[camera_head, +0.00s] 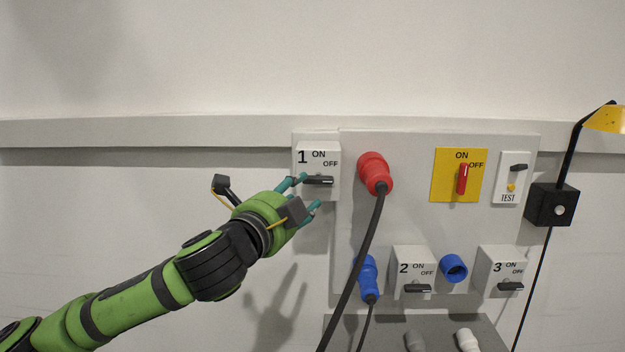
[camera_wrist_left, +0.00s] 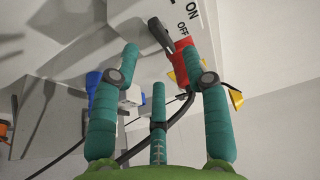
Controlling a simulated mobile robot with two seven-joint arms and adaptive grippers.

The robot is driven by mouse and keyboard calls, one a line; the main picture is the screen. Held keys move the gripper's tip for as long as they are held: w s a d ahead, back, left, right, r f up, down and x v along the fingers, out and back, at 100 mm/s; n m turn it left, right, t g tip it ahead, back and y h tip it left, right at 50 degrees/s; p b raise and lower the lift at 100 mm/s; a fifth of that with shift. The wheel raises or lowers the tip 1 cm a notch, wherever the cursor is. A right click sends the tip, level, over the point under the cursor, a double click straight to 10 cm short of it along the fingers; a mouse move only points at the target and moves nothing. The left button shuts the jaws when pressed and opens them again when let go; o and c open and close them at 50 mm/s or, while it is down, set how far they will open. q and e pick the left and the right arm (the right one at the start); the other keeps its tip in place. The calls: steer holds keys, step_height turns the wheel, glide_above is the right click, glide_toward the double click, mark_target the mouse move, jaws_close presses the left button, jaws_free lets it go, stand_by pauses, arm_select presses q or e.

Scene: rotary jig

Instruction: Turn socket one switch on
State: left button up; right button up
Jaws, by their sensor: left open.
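The socket one switch is a black lever (camera_head: 318,180) on the white box marked 1 (camera_head: 320,158). The lever lies flat, its end toward the OFF mark. My left gripper (camera_head: 303,194) is at the left end and underside of this box, its teal fingers spread around the lever's left part. In the left wrist view the fingers (camera_wrist_left: 165,85) are open with nothing between them. My right gripper is not in view.
A red plug (camera_head: 374,172) with a thick black cable sits just right of box 1. Boxes 2 (camera_head: 413,268) and 3 (camera_head: 503,266), blue sockets and a yellow plate with a red switch (camera_head: 462,179) are further right. The wall to the left is clear.

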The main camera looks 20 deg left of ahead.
mark_target(316, 183)
arm_select(q)
steer(key=w, duration=0.1)
steer(key=w+p, duration=0.1)
steer(key=w, duration=0.1)
steer(key=w+d+p, duration=0.1)
steer(key=w, duration=0.1)
steer(key=shift+w+r, duration=0.1)
steer(key=shift+w, duration=0.05)
steer(key=shift+w+p, duration=0.35)
steer(key=shift+p, duration=0.05)
steer(key=shift+a, duration=0.1)
steer(key=shift+c, duration=0.8)
jaws_close()
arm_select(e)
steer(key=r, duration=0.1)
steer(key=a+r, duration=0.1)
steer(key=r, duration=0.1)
